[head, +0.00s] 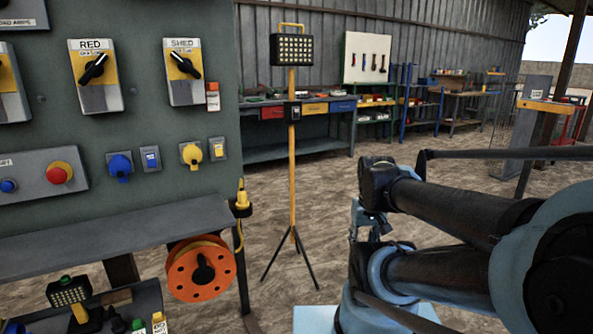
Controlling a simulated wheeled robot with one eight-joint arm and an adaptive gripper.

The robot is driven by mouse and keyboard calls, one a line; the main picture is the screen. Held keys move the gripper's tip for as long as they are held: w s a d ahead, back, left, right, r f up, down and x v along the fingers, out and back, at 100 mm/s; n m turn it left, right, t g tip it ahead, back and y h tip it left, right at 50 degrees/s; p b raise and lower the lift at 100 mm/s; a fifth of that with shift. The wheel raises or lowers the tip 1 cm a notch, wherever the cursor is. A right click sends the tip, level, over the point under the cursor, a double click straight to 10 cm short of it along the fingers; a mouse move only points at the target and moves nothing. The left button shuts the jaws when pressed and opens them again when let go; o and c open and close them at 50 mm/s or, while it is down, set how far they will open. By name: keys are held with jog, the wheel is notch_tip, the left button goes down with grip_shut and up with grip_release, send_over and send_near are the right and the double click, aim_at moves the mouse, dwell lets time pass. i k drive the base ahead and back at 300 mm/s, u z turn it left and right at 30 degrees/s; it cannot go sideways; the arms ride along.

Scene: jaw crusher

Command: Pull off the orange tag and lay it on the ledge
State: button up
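My arm is folded at the right. What seems to be my gripper (368,228) is small and partly hidden among my arm links, well to the right of the panel and away from the tag. Its fingers cannot be made out clearly.
Another switch marked RED (95,75), a blue socket (120,166) and a yellow socket (191,155) sit on the panel. An orange cable reel (201,268) hangs below the ledge. A work-light stand (292,150) stands between panel and arm, with open ground around it.

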aim_at(212, 88)
jog(key=z, duration=2.3)
jog(key=k, duration=2.1)
jog(key=u, duration=1.55)
